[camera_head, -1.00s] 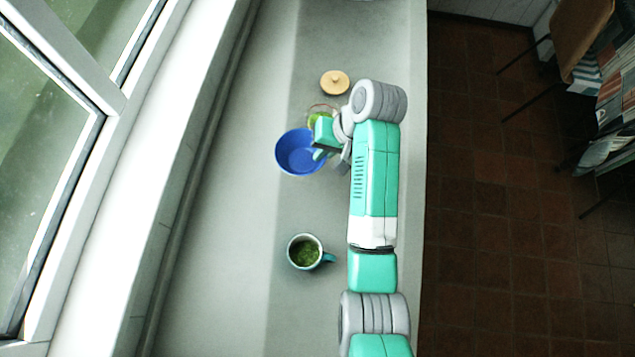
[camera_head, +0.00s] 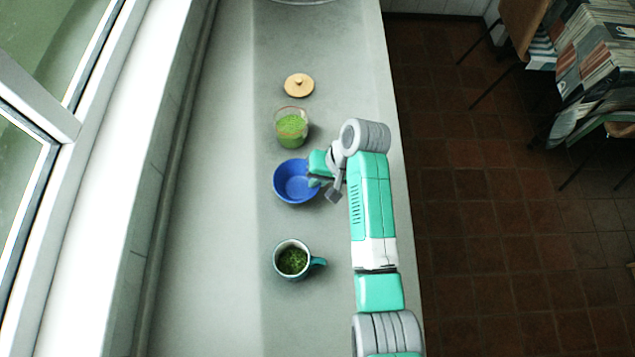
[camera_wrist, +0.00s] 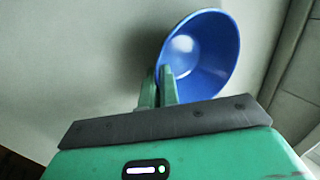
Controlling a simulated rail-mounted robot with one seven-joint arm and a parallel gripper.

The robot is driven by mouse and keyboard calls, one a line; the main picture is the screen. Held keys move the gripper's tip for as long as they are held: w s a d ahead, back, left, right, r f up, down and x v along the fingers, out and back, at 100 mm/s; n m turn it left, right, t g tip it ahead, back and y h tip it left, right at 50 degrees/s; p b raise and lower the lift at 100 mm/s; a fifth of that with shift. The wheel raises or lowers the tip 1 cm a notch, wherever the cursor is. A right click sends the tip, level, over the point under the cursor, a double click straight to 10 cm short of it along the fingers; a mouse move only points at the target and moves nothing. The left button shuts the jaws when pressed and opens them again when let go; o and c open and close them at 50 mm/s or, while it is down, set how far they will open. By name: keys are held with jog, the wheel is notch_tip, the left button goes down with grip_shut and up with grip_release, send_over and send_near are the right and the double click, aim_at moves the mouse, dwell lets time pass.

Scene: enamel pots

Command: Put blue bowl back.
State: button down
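The blue bowl (camera_head: 288,183) is between the glass of green contents and the teal mug in the head view. My gripper (camera_head: 318,182) is at its right rim. In the wrist view the blue bowl (camera_wrist: 205,50) is beyond my gripper (camera_wrist: 160,85), whose two fingers are close together at the rim, one overlapping the bowl's inside and one outside. It looks shut on the rim. The bowl looks empty and close to the counter; I cannot tell whether it touches.
A glass with green contents (camera_head: 291,130) stands above the bowl in the head view, a round wooden lid (camera_head: 298,85) beyond it. A teal mug with green contents (camera_head: 292,261) stands below. The grey counter (camera_head: 230,200) is clear on the left; its right edge borders the floor.

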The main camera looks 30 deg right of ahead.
jog(key=shift+f, duration=0.85)
jog(key=shift+f, duration=0.15)
jog(key=c, duration=1.6)
grip_release()
jog(key=shift+c, duration=0.2)
jog(key=p+v, duration=0.2)
jog(key=v, duration=1)
